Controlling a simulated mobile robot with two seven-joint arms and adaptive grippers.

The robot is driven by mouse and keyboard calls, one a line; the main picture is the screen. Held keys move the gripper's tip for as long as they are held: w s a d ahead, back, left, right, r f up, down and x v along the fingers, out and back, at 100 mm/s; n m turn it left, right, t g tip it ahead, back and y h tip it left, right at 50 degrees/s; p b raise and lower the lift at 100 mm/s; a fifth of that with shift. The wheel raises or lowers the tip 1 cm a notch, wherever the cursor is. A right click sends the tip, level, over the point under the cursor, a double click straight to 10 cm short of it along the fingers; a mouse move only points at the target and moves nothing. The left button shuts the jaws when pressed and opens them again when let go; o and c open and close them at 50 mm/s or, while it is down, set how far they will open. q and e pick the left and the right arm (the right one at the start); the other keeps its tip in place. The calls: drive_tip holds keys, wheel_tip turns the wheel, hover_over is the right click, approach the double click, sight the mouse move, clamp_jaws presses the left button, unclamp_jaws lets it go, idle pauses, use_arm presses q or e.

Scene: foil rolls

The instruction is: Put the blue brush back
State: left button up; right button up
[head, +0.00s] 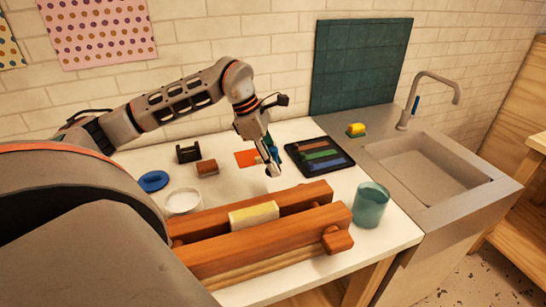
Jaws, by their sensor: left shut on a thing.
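My left gripper (270,165) is above the white table, just left of a dark tray. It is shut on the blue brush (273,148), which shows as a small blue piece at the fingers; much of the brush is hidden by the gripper. I cannot tell whether the strips are brushes or marked slots. My right gripper is not in view.
A wooden clamp (290,233) with a pale yellow block (254,215) stands in front. A teal cup (371,204) stands to its right. A white dish (184,201), a blue oval (153,181), a brown block (207,168) and an orange sheet (246,158) lie leftward. A sink (425,170) is at right.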

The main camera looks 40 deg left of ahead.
use_arm(q)
drive_tip(key=shift+a+f, duration=0.15)
drive_tip(key=shift+f, duration=0.2)
drive_tip(key=shift+s+f, duration=0.15)
drive_tip(key=shift+f, duration=1.45)
drive_tip(key=shift+f+b, duration=0.65)
drive_tip(key=shift+f, duration=0.2)
wheel_tip(320, 180, down, 2)
drive_tip(key=shift+b, duration=0.6)
drive_tip(key=shift+f, duration=0.5)
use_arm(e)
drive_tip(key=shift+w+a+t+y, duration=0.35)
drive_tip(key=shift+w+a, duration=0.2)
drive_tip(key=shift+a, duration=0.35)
